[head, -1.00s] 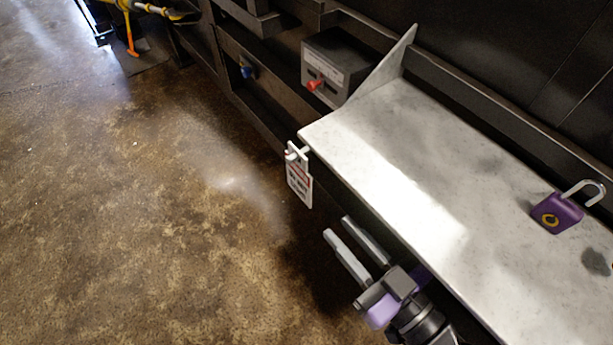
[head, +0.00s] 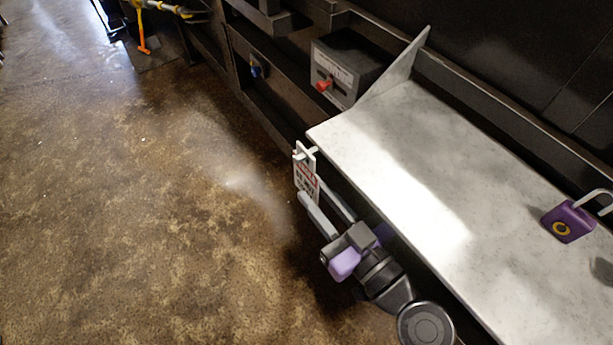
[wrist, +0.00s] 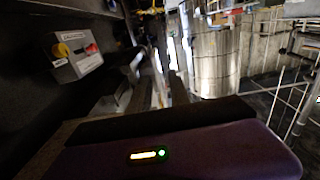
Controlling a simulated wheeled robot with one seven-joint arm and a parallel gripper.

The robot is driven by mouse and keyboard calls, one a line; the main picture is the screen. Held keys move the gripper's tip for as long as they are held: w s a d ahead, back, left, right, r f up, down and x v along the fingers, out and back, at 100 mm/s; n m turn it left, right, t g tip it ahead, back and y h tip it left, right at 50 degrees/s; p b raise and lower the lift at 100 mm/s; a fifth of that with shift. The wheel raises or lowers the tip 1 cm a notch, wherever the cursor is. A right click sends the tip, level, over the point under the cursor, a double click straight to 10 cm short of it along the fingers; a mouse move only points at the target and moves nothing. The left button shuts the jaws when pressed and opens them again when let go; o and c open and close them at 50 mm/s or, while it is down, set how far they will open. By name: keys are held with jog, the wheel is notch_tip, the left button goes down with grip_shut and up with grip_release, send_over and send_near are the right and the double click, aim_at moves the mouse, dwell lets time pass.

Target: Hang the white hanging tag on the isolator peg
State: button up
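The white hanging tag (head: 305,178), with red and black print, hangs from a small white peg at the near left corner of the pale shelf in the head view. My gripper (head: 310,186) is just below and beside the tag, its two grey fingers apart and their tips at the tag's lower part. I cannot tell whether they touch it. The isolator box (head: 335,74) is grey with a red switch, beyond the shelf's upright end plate. It also shows in the wrist view (wrist: 76,56), with yellow and red parts. I cannot make out its peg clearly.
The pale shelf (head: 415,150) runs along the dark machine, and my arm is close to its front edge. A blue knob (head: 257,71) sits left of the box. The brown floor (head: 130,220) on the left is clear.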

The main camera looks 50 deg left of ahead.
grip_shut()
jog(key=shift+r, duration=0.55)
dwell(0.5)
jog(key=shift+s, duration=0.1)
jog(key=s, duration=0.6)
jog(key=shift+s+a, duration=0.25)
jog(key=shift+s, duration=0.15)
dwell(1.1)
jog(key=shift+s, duration=0.1)
dwell(0.6)
